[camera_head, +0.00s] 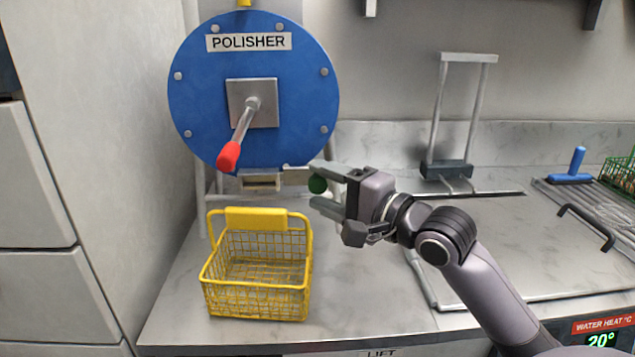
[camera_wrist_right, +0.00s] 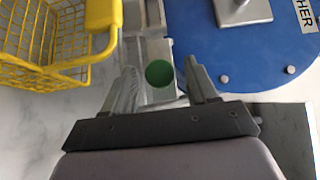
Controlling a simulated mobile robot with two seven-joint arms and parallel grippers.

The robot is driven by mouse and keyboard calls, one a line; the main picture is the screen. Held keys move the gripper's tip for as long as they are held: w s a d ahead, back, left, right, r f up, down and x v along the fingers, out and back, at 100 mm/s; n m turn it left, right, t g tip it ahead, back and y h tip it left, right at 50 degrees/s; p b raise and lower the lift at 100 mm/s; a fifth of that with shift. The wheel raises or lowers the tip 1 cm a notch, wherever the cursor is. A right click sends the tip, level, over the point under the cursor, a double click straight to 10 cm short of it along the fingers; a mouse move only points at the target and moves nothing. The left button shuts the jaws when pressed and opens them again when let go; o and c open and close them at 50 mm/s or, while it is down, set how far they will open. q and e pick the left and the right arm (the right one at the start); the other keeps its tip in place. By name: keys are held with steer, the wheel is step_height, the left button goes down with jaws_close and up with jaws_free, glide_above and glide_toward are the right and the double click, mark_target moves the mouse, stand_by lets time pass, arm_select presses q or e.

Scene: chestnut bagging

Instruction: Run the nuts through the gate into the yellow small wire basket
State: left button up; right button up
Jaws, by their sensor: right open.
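The yellow small wire basket (camera_head: 258,272) stands upright on the counter below the polisher and looks empty; part of it shows in the right wrist view (camera_wrist_right: 45,45). The blue polisher drum (camera_head: 300,120) has a lever with a red grip (camera_head: 229,156) angled down to the left. A metal outlet, seemingly the gate (camera_head: 262,181), sits under the drum, with a bar running right towards a round green knob (camera_head: 317,185). My right gripper (camera_head: 316,184) is open, its fingers either side of the knob (camera_wrist_right: 159,73); contact is unclear. My left gripper is out of view.
A metal lift frame (camera_head: 446,168) stands at the back right. A blue-handled tool (camera_head: 573,168), a black handle (camera_head: 588,226) and a green wire basket (camera_head: 620,173) are at the far right.

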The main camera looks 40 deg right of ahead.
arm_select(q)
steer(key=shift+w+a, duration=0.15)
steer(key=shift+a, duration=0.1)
arm_select(e)
steer(key=shift+x, duration=0.8)
